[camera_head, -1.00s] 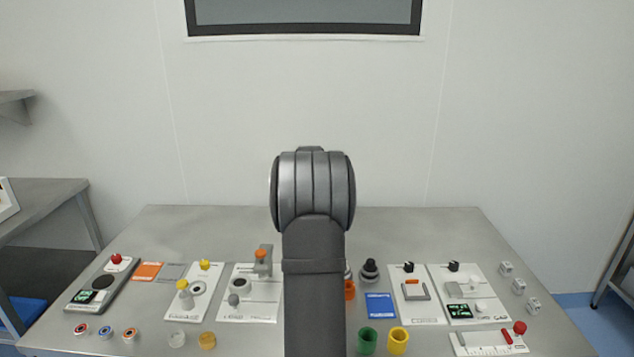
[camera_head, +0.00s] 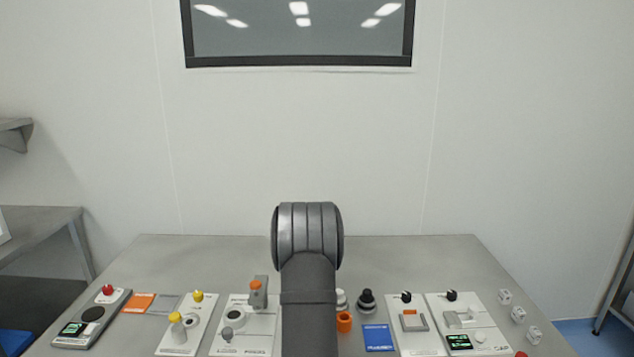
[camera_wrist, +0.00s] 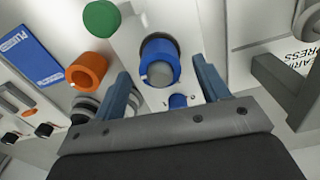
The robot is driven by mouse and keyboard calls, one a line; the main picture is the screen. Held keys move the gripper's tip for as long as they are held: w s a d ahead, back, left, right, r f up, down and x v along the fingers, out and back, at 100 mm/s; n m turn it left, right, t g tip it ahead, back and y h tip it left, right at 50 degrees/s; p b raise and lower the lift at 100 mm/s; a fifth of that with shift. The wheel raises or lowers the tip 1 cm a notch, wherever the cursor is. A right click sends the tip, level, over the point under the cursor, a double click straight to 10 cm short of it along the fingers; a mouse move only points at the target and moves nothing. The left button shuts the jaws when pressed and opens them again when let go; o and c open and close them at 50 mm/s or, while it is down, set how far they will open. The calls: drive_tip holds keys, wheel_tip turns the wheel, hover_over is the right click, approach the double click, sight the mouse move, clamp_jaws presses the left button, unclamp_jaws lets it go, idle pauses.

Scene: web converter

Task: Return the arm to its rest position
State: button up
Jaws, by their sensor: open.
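In the wrist view my gripper (camera_wrist: 165,95) is open, with its two blue-grey fingers spread apart. Between and beyond the fingers is a blue ring (camera_wrist: 160,62) around a grey round part on a white panel. Nothing is held between the fingers. In the head view my arm stands in the middle of the picture in front of the table, and the gripper itself is hidden behind it.
The grey table (camera_head: 400,255) carries several panels. An orange ring (camera_head: 344,321), a blue card (camera_head: 378,338) and a black knob (camera_head: 367,300) lie right of my arm. A grey post with an orange top (camera_head: 257,290) stands close on its left. The table's back strip is clear.

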drive_tip(key=shift+r, duration=0.15)
idle(0.3)
wheel_tip(320, 180, up, 16)
drive_tip(key=r, duration=0.1)
wheel_tip(320, 180, down, 18)
drive_tip(key=shift+r, duration=0.1)
wheel_tip(320, 180, up, 6)
drive_tip(key=shift+f, duration=0.15)
drive_tip(key=shift+r, duration=0.65)
